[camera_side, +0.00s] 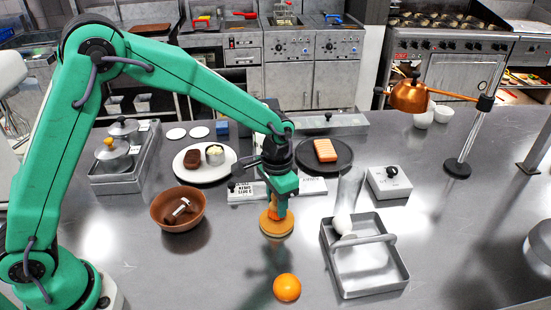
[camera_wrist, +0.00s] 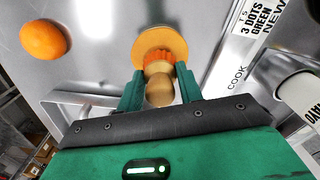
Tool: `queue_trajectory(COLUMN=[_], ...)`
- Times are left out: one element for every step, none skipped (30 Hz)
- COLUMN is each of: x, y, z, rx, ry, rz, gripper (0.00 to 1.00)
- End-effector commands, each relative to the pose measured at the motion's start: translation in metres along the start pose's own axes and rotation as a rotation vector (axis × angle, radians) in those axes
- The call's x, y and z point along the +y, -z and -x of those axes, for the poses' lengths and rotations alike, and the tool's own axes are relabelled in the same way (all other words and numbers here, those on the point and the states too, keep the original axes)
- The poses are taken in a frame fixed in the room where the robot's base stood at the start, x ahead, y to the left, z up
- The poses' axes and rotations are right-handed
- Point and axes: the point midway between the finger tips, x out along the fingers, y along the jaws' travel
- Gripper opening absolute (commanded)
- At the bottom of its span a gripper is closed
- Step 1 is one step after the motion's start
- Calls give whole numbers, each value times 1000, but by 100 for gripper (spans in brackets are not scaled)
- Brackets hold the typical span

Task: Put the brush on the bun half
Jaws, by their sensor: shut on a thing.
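The brush, with a pale wooden knob handle and orange bristles, is between the fingers of my gripper (camera_side: 279,194). In the wrist view its handle (camera_wrist: 160,88) sits between the two green fingers, with the bristles (camera_wrist: 158,58) beyond them. The tan, round bun half (camera_wrist: 150,42) lies flat on the steel table under the brush; it also shows in the side view (camera_side: 276,228). The brush (camera_side: 277,208) looks about upright over the middle of the bun half. Its bristle end appears to meet the top, but exact contact is hard to tell. My gripper is shut on the brush.
An orange (camera_side: 287,288) lies in front of the bun half. A metal tray (camera_side: 372,285) with a handle stands to the right, a brown bowl (camera_side: 166,222) to the left. Behind are a white plate (camera_side: 183,174), a dark plate (camera_side: 310,168) and a labelled strip (camera_side: 305,190).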

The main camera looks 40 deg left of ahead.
Motion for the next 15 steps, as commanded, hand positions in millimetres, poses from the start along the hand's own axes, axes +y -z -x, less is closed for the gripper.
queue_trajectory(x=[0,0,0,0,0,0,0,0,0,0,0,0,0,0,0], y=[0,0,0,0,0,0,0,0,0,0,0,0,0,0,0], z=[-4,-5,-6,-7,-7,-7,-7,-7,-7,-7,-7,-7,-8,-9,-10], rx=[-1,0,1,1,1,1,1,1,1,1,1,1,1,0,0], ry=[0,0,0,0,0,0,0,0,0,0,0,0,0,0,0], rz=[0,0,0,0,0,0,0,0,0,0,0,0,0,0,0], gripper=[13,13,13,13,13,13,13,13,13,13,13,13,13,13,13])
